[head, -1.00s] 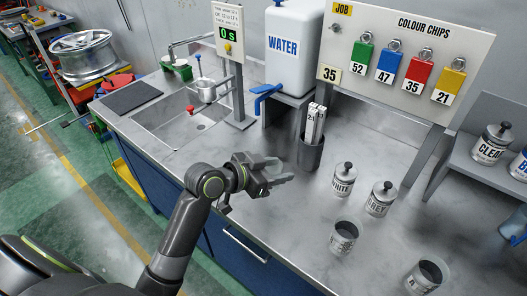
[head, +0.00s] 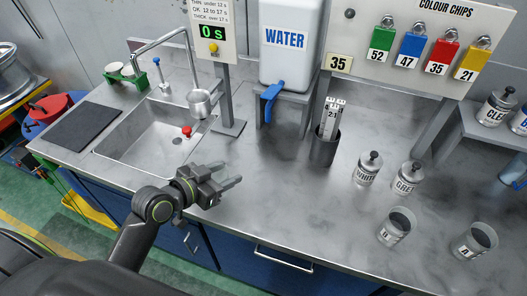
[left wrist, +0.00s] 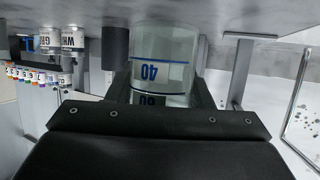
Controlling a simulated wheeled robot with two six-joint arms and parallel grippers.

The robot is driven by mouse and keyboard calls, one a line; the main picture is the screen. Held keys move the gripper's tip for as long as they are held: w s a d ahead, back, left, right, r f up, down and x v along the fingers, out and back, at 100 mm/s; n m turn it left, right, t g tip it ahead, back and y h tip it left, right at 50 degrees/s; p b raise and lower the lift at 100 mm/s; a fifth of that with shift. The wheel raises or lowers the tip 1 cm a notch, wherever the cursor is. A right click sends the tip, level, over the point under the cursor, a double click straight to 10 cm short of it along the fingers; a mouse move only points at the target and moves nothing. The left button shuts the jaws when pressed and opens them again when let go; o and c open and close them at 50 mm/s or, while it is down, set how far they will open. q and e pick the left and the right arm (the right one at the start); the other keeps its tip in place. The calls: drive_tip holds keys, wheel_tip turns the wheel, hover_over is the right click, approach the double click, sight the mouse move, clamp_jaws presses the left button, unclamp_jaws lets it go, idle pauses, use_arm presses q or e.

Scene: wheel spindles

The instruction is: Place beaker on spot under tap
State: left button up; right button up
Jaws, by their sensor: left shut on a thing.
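My left gripper (head: 226,177) is over the front part of the steel bench, right of the sink. In the left wrist view, its fingers are shut around a clear beaker (left wrist: 162,45) with a blue line and the marks 40 and 60. The beaker's clear glass is hard to make out in the head view. A white WATER tank (head: 289,45) with a blue tap (head: 270,98) stands at the back of the bench, beyond and to the right of the gripper. I cannot make out a marked spot under the tap. My right gripper is not in view.
A dark holder (head: 323,149) with paper strips stands right of the tap. Lidded pots WHITE (head: 367,170) and GREY (head: 407,179) and two open cups (head: 396,228) (head: 474,243) stand further right. A timer post (head: 231,95) is left of the tap. The bench front middle is clear.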

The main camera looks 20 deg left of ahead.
use_arm(q)
drive_tip(key=w+d+p, duration=0.1)
drive_tip(key=w+d, duration=0.1)
drive_tip(key=w, duration=0.3)
drive_tip(key=w+d+p, duration=0.1)
drive_tip(key=w+d, duration=0.2)
drive_tip(key=w, duration=0.2)
drive_tip(key=w+d+p, duration=0.1)
drive_tip(key=w+d, duration=0.1)
drive_tip(key=w, duration=0.3)
drive_tip(key=shift+w+d+r+p, duration=0.1)
drive_tip(key=shift+w+d+p, duration=0.1)
drive_tip(key=shift+p, duration=0.15)
drive_tip(key=shift+w+d, duration=0.1)
drive_tip(key=shift+w, duration=0.05)
wheel_tip(320, 180, down, 3)
drive_tip(key=shift+r+p, duration=0.1)
drive_tip(key=shift+p, duration=0.25)
drive_tip(key=shift+f, duration=0.4)
drive_tip(key=shift+f, duration=0.1)
drive_tip(key=o, duration=0.5)
drive_tip(key=shift+f, duration=0.1)
drive_tip(key=o, duration=0.4)
